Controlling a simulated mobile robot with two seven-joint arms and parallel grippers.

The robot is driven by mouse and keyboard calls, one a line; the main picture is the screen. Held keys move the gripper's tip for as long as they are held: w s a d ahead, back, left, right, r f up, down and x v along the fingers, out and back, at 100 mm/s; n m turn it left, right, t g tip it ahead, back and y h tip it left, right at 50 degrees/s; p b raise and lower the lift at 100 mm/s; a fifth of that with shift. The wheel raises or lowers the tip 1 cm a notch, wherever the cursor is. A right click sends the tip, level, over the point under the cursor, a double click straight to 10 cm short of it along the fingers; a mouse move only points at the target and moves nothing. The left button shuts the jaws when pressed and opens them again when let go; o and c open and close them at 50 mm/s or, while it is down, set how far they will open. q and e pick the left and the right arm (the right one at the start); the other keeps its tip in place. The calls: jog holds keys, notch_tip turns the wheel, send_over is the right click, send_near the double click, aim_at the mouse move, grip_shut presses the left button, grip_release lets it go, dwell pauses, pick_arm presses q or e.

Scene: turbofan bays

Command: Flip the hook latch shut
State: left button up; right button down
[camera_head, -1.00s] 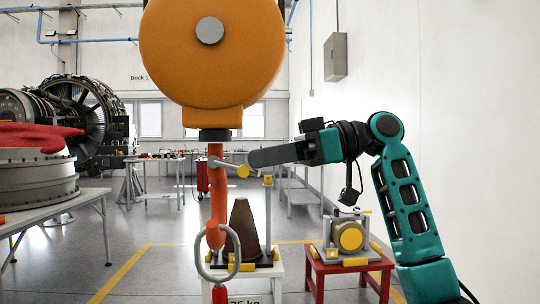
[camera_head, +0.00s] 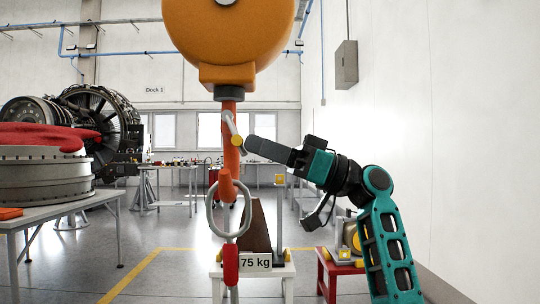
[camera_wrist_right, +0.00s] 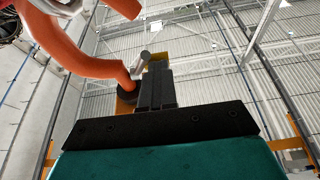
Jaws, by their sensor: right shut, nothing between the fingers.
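The orange hook (camera_head: 227,186) hangs below the big orange hoist body (camera_head: 225,40). Its latch (camera_head: 232,126) is a grey bar with a yellow round end, slanting steeply down across the hook's shank. A grey ring (camera_head: 213,212) hangs in the hook's bend. My right gripper (camera_head: 248,146) is shut and empty, with its dark fingertips right beside the latch's yellow end; I cannot tell whether they touch. In the right wrist view, the fingers (camera_wrist_right: 155,88) point toward the latch (camera_wrist_right: 141,62), beside the curved orange hook (camera_wrist_right: 75,55). My left gripper is out of view.
Below the hook, a white stand (camera_head: 217,271) holds a dark tapered weight (camera_head: 258,228) and a 75 kg sign. A red stool (camera_head: 329,281) with a device stands behind my right arm. A table with engine parts (camera_head: 62,207) is at left.

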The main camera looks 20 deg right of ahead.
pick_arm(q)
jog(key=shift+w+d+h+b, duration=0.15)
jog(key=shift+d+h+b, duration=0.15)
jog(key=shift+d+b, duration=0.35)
pick_arm(e)
jog(key=shift+w+a+f, duration=0.25)
jog(key=shift+a+f, duration=0.4)
jog(key=shift+a, duration=0.05)
jog(key=shift+w+a+f, duration=0.25)
jog(key=shift+a+f, duration=0.4)
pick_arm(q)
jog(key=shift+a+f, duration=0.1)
pick_arm(e)
jog(key=shift+a, duration=0.2)
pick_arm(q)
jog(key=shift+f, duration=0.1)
